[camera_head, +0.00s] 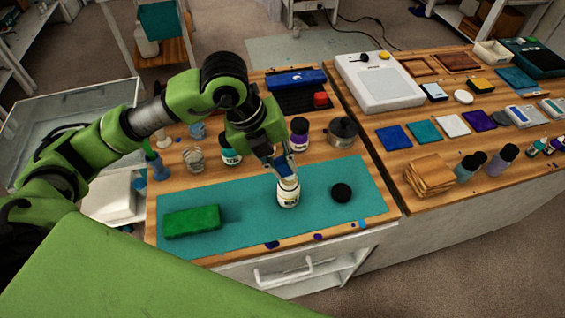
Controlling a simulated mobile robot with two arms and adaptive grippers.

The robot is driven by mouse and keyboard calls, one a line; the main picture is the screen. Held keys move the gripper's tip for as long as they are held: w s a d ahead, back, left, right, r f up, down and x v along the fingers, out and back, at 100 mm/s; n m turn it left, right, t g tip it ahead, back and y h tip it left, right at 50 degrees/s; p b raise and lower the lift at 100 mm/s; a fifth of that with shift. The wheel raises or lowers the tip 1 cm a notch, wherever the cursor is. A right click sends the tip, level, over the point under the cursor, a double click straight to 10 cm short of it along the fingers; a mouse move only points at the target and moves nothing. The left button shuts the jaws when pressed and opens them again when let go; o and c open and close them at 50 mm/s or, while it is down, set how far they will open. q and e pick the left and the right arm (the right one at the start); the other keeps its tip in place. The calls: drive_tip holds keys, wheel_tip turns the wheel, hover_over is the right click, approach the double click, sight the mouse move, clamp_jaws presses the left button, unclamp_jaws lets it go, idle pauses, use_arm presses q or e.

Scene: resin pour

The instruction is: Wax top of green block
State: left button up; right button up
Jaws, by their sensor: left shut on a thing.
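The green block (192,221) lies flat on the left part of the teal mat (245,220). A white jar (288,193) with a dark-lettered label stands on the mat right of the block. A round black lid (341,192) lies on the mat to the right of the jar. My left gripper (283,163) points down over the jar's mouth, shut on a small blue-grey thing there. The fingers and this thing hide part of the jar's top. I cannot tell whether it is a cloth or another tool. My right gripper is not in view.
Behind the mat stand a jar with a teal label (231,151), a purple-labelled jar (299,134), a dark pot (343,132) and glass cups (194,159). The right table holds coloured tiles, wooden coasters (430,175) and bottles. The mat between block and jar is clear.

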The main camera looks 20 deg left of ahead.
sight(282, 160)
use_arm(q)
drive_tip(key=shift+f+b, duration=0.35)
drive_tip(key=shift+f, duration=0.05)
idle(0.7)
drive_tip(key=shift+s+f, duration=0.1)
idle(0.9)
wheel_tip(282, 160, up, 2)
drive_tip(key=shift+r+p, duration=0.1)
drive_tip(key=shift+p, duration=0.4)
drive_tip(key=shift+r+p, duration=1.55)
drive_tip(key=shift+r, duration=1)
drive_tip(key=shift+f, duration=0.1)
